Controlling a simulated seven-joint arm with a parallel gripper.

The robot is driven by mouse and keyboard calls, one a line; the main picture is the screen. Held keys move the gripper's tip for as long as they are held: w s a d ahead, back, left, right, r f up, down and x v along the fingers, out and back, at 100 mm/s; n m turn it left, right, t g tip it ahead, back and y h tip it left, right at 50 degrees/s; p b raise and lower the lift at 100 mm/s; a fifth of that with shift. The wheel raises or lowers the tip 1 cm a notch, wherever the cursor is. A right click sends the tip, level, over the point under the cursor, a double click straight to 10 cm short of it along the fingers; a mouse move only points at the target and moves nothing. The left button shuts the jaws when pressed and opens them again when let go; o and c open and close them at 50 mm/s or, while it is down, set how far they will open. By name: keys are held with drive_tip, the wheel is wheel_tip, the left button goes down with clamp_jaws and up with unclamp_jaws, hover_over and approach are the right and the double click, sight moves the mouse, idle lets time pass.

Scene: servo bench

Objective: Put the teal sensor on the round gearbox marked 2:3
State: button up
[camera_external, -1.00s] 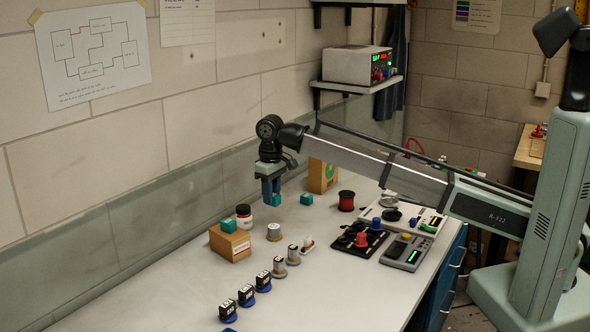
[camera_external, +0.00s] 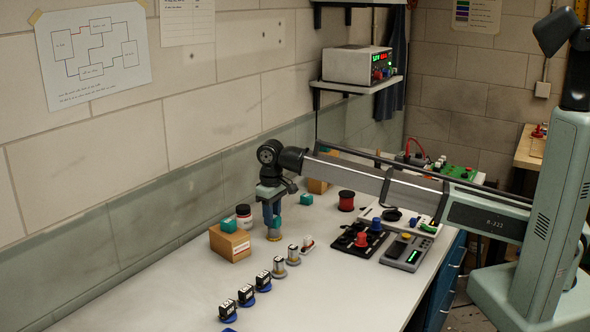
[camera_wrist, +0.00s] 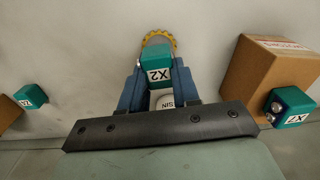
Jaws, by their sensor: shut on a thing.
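My gripper (camera_external: 271,216) is shut on a teal sensor with a white label (camera_wrist: 157,60), held between its two blue fingers. In the external view my gripper is low over a round silver gearbox with a yellowish base (camera_external: 274,236). In the wrist view the gearbox's toothed yellow rim (camera_wrist: 159,36) shows behind the sensor; its ratio mark is not readable. I cannot tell whether the sensor touches the gearbox.
A black tray with knobs (camera_external: 358,242) and a meter (camera_external: 405,252) lie at right.

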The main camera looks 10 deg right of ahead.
drive_tip(key=o, duration=1)
wheel_tip(320, 180, up, 12)
drive_tip(key=shift+r, duration=0.1)
